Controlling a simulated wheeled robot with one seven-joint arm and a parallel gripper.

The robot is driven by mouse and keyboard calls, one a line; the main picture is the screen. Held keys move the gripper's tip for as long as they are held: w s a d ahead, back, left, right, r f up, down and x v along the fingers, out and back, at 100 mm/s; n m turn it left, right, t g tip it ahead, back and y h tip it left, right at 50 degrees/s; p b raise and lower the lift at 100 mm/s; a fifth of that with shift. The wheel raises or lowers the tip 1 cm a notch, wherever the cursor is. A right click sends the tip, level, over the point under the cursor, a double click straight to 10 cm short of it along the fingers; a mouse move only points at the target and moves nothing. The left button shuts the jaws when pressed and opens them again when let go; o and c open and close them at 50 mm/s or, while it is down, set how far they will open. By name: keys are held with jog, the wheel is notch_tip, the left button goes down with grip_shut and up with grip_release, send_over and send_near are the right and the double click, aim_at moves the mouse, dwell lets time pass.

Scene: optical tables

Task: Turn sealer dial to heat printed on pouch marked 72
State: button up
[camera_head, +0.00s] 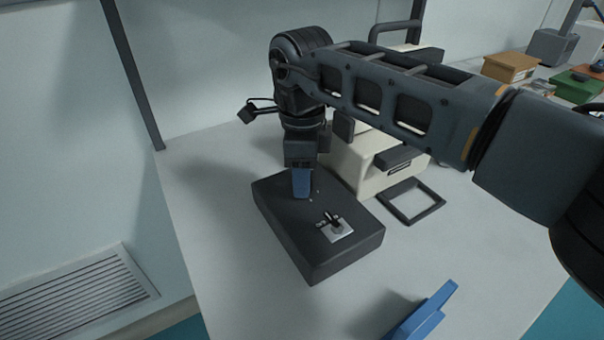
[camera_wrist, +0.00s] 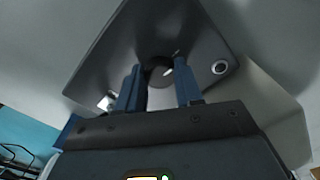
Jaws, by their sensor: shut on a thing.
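A dark grey box (camera_head: 285,225) lies on the pale table. In the wrist view its top face (camera_wrist: 185,25) carries a dark round dial (camera_wrist: 160,74) with a white mark. My gripper (camera_head: 302,196) points down onto the far part of this box. In the wrist view my gripper's blue fingers (camera_wrist: 158,78) stand on either side of the dial, shut on it. In the head view the fingers and wrist hide the dial. Any heat scale is too small to read. I cannot make out a pouch marked 72.
A silver plate with a small lever (camera_head: 336,228) sits on the box's near part. The wrist view shows a white-ringed round fitting (camera_wrist: 220,68). A beige machine (camera_head: 362,175) stands behind, beside a black frame (camera_head: 411,217). A blue object (camera_head: 425,315) is at the front edge.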

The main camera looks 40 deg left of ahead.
jog(key=shift+c, duration=0.6)
jog(key=shift+m, duration=0.3)
jog(key=m+p, duration=0.1)
jog(key=m, duration=0.3)
jog(key=shift+w+r+m+p, duration=0.1)
jog(key=shift+m+p, duration=0.2)
jog(key=shift+p, duration=0.1)
jog(key=m+p, duration=0.2)
jog(key=m, duration=0.4)
jog(key=shift+m, duration=0.3)
jog(key=o, duration=1)
jog(key=shift+o, duration=0.2)
